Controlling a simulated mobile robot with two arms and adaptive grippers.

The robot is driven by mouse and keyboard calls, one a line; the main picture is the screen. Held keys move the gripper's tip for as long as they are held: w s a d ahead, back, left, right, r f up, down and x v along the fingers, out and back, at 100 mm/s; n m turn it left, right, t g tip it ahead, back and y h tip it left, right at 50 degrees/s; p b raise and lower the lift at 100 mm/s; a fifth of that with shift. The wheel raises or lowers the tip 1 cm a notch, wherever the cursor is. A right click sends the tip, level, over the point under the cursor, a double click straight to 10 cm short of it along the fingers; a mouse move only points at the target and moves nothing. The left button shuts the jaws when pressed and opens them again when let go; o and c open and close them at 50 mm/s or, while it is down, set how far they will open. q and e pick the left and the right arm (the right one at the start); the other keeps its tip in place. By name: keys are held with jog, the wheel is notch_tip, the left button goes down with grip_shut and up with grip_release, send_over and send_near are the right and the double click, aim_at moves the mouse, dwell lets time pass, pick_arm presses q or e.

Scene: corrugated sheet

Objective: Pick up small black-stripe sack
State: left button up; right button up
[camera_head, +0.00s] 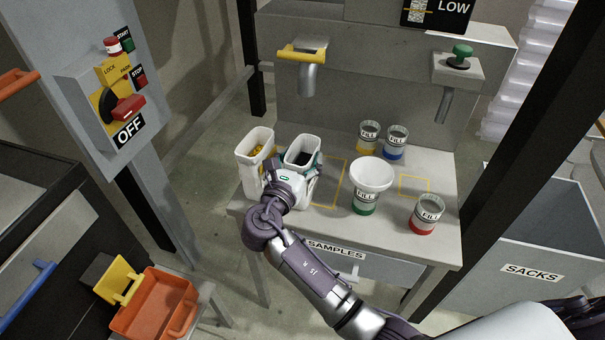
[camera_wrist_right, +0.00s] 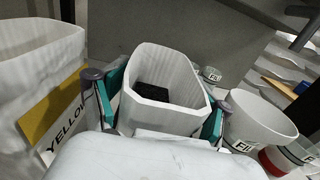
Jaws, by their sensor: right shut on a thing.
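A small white open-topped sack with dark contents (camera_head: 302,150) stands upright at the left of the sample table. My right gripper (camera_head: 292,178) is at its near side, with its fingers around it. In the right wrist view the sack (camera_wrist_right: 162,90) sits between the two teal-lined fingers, which are shut on it from both sides. A dark patch shows inside it. Its stripe is hidden by the gripper. I cannot tell whether its base is clear of the table. My left gripper is not in view.
A second white sack (camera_head: 256,150), labelled YELLOW in the wrist view, stands close on the left. A white funnel-like cup (camera_head: 371,174) and several FILL jars stand to the right on the table (camera_head: 440,185). A grey SACKS bin (camera_head: 535,235) is at far right.

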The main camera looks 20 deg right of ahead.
jog(key=shift+r, duration=0.2)
grip_shut()
dwell(0.3)
jog(key=shift+d+r+p, duration=0.1)
jog(key=shift+r+p, duration=0.2)
jog(key=shift+r, duration=1.65)
jog(key=w+d+r, duration=0.5)
jog(key=d+r, duration=0.1)
jog(key=d, duration=0.4)
jog(key=shift+d+r+p, duration=0.2)
jog(key=shift+r+p, duration=0.15)
jog(key=shift+p, duration=0.05)
